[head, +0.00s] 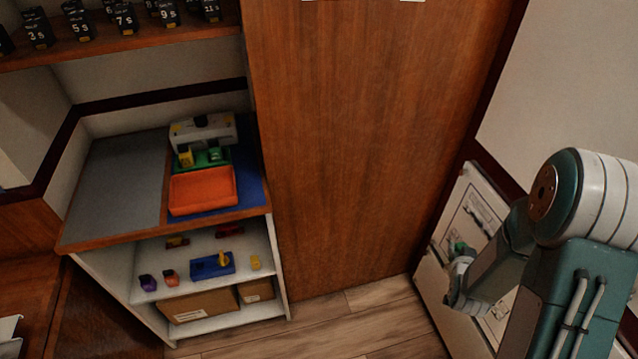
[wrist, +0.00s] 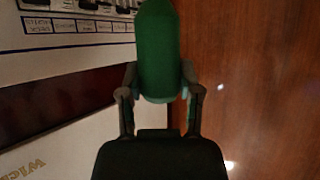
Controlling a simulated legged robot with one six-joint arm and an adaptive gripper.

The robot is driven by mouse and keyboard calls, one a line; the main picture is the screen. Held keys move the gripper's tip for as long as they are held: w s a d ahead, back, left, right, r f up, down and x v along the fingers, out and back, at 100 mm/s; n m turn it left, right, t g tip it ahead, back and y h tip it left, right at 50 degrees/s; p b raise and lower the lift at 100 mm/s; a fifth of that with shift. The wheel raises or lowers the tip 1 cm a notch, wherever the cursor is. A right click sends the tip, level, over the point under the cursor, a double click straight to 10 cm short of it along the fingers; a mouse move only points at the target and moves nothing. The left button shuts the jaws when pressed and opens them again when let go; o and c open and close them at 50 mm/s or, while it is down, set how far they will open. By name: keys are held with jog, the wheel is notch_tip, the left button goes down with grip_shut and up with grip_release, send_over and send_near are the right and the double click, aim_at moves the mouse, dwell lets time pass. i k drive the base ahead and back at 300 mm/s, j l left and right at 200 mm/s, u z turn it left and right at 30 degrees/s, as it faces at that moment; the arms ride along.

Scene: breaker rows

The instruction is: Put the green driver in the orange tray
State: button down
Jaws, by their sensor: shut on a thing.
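The green driver (wrist: 158,40) stands between the fingers of my gripper (wrist: 158,78) in the wrist view, its rounded end pointing to the top of the picture. My gripper is shut on it. In the head view my gripper (head: 461,268) is low at the right, in front of a pale panel, and a small bit of green (head: 460,247) shows at it. The orange tray (head: 203,192) lies on the counter at the left, well apart from my gripper. The tray looks empty.
Behind the orange tray are a green tray (head: 214,163) with a yellow item and a white box (head: 203,130). A grey surface (head: 118,180) left of it is clear. Shelves below hold small coloured items. A wooden panel (head: 370,130) stands between counter and arm.

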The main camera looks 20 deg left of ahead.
aim_at(203, 193)
jog(key=i+l+u, duration=0.1)
jog(key=u, duration=1.05)
